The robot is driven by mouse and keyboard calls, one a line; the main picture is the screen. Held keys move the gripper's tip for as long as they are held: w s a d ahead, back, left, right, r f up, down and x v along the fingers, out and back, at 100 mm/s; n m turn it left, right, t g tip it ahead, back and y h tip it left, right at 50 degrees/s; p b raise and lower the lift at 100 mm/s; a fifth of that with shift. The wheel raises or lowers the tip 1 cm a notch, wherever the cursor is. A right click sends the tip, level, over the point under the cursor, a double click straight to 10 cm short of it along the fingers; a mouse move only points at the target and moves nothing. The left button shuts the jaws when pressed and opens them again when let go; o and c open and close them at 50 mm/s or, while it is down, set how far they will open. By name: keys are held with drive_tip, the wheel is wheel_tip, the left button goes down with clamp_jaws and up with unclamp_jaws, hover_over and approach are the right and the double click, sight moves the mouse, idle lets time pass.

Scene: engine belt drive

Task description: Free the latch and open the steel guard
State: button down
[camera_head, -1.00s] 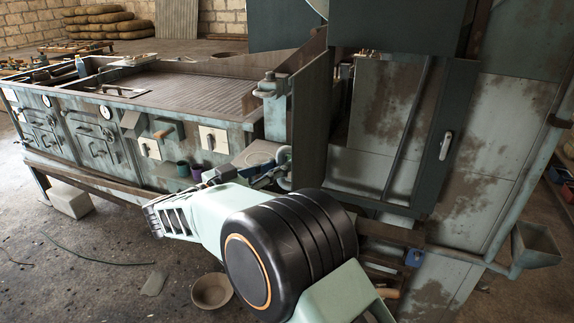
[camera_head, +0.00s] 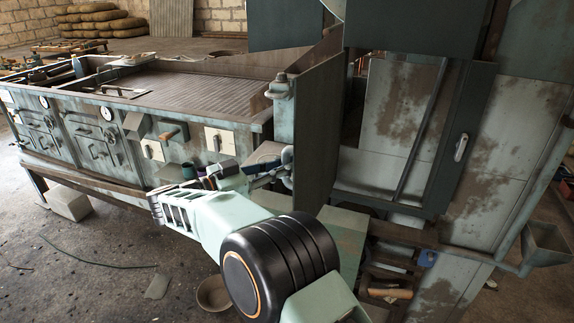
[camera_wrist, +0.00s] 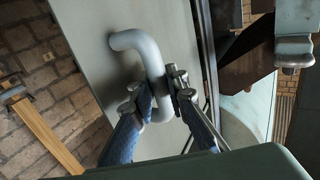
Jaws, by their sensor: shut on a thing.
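The steel guard appears as a grey upright panel (camera_head: 317,135) standing out from the machine in the head view. The wrist view shows its face (camera_wrist: 95,45) with a bent, light grey bar handle (camera_wrist: 140,42). My gripper (camera_wrist: 165,92) is shut on this handle, with one blue-backed finger on each side of the bar. In the head view my gripper (camera_head: 283,170) is beside the guard's left face, and the handle is mostly hidden. A pale bracket with a knob (camera_head: 280,86) stands left of the guard; it may be the latch, but its state is unclear.
A dark door with a white handle (camera_head: 461,147) is at the right. A bowl (camera_head: 214,293) lies on the floor below my arm. The floor at the lower left is mostly clear.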

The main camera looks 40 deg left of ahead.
idle(0.3)
drive_tip(key=c, duration=1.9)
unclamp_jaws()
drive_tip(key=v, duration=1.2)
drive_tip(key=shift+w, duration=0.1)
